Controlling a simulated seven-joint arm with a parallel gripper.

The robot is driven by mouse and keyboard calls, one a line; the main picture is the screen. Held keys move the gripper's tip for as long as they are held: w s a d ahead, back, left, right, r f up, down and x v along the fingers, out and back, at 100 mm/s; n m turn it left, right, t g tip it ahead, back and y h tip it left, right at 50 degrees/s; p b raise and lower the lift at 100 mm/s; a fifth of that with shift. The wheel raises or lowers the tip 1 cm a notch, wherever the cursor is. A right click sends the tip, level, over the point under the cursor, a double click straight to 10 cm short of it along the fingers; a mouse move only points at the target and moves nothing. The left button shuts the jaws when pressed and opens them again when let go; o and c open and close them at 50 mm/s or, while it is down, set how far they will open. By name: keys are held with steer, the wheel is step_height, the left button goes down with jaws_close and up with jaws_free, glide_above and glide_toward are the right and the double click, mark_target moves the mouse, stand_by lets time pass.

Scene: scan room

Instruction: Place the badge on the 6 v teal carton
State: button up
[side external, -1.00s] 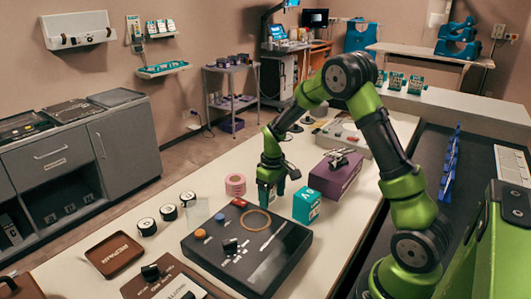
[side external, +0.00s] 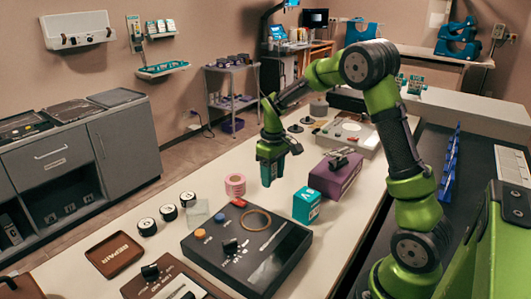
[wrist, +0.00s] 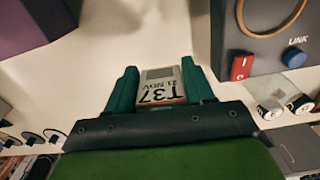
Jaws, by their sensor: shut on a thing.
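My gripper (side external: 268,178) is raised above the white table, left of the teal carton and apart from it. In the wrist view its two green fingers (wrist: 160,75) are shut on a small pale, flat piece printed "T37 21 NOV" (wrist: 162,88), which I take for the badge. In the side view the held badge is hidden by the fingers. The teal carton (side external: 306,206) stands on the table between the dark control box and the purple box. Its white marking is too small to read surely. The wrist view does not show the carton.
The dark control box (side external: 246,247) with a tan ring on top lies in front. The purple box (side external: 335,176), carrying a metal piece, stands behind the carton. A pink tape roll (side external: 235,185) and black-and-white rolls (side external: 168,212) are at left. Table is clear around the gripper.

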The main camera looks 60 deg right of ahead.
steer(key=s+a+r, duration=0.1)
steer(key=s+r, duration=0.7)
steer(key=r, duration=0.3)
steer(key=s+a+f, duration=0.2)
steer(key=s+a, duration=0.1)
steer(key=s, duration=0.6)
steer(key=s+a+f, duration=0.3)
steer(key=s, duration=0.6)
glide_above(309, 194)
steer(key=shift+s+a+f+n, duration=0.1)
steer(key=shift+s+f+n, duration=0.25)
steer(key=shift+f, duration=0.2)
steer(key=shift+w+f, duration=0.15)
steer(key=shift+f, duration=0.75)
steer(key=shift+w+f, duration=0.15)
steer(key=shift+f, duration=0.75)
steer(key=shift+f, duration=0.1)
steer(key=o, duration=1)
steer(key=shift+f, duration=0.1)
